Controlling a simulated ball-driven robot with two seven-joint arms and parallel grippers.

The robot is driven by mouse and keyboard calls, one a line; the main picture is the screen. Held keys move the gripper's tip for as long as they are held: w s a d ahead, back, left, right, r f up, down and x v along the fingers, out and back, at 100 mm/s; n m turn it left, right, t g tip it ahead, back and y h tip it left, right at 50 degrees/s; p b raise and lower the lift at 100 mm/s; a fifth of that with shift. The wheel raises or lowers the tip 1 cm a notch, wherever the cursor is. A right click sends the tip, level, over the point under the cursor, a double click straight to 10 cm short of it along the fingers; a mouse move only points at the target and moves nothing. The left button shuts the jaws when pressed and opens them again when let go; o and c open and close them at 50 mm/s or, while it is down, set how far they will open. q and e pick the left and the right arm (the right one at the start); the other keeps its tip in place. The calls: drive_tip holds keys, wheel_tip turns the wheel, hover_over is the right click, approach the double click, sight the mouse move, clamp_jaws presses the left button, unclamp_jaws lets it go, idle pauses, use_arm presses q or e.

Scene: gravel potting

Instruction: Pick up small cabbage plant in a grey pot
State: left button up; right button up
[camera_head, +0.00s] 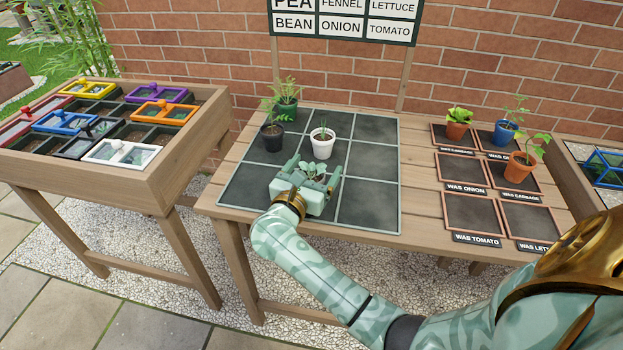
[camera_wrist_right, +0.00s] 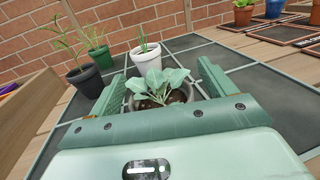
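The small cabbage plant (camera_head: 313,170) has pale grey-green leaves and stands on the dark grid mat (camera_head: 367,163). In the right wrist view the plant (camera_wrist_right: 160,80) fills a grey pot (camera_wrist_right: 142,104), whose lower part is hidden by the gripper body. My right gripper (camera_head: 315,168) reaches in low from the front, with one finger on each side of the pot. In the right wrist view the gripper (camera_wrist_right: 160,85) looks open, with narrow gaps between fingers and pot. My left gripper is not in view.
Just beyond stand a white pot (camera_head: 322,149), a black pot (camera_head: 272,137) and a green pot (camera_head: 286,109) with plants. At right, labelled trays (camera_head: 470,212) hold terracotta and blue pots. A wooden planter table (camera_head: 150,185) stands at left. The mat's right side is clear.

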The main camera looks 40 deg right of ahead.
drive_tip(key=c, duration=1.1)
drive_tip(key=shift+o, duration=0.2)
